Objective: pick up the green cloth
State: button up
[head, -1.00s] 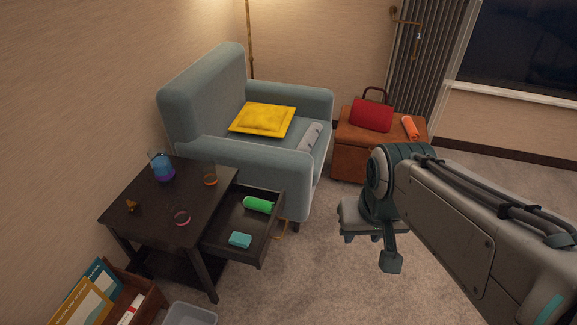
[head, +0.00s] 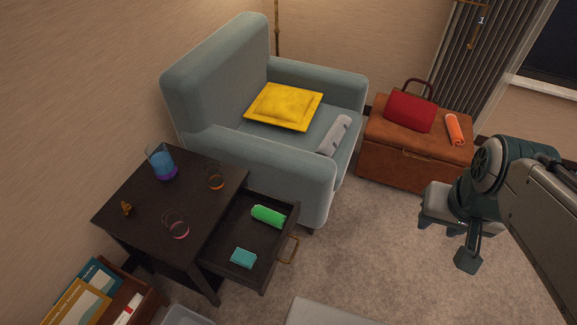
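The green cloth (head: 268,216) is a bright green roll lying in the open drawer (head: 245,238) of the dark side table (head: 140,215). It lies toward the drawer's far side, by the armchair. A teal block (head: 243,258) lies in the same drawer, nearer the front. My gripper (head: 450,245) hangs over the carpet to the right, well apart from the drawer and the cloth. One finger points down clearly, and I cannot tell how far apart the fingers are. I see nothing held in it.
The blue-grey armchair (head: 225,150) stands close behind the drawer, with a yellow cushion (head: 284,106) and a grey roll (head: 335,135) on it. A brown chest (head: 400,165) holds a red bag (head: 410,111) and an orange roll (head: 454,129). Carpet right of the drawer is clear.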

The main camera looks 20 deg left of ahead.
aim_at(275, 219)
jog(key=u, duration=0.7)
jog(key=i, duration=0.85)
jog(key=u, duration=0.95)
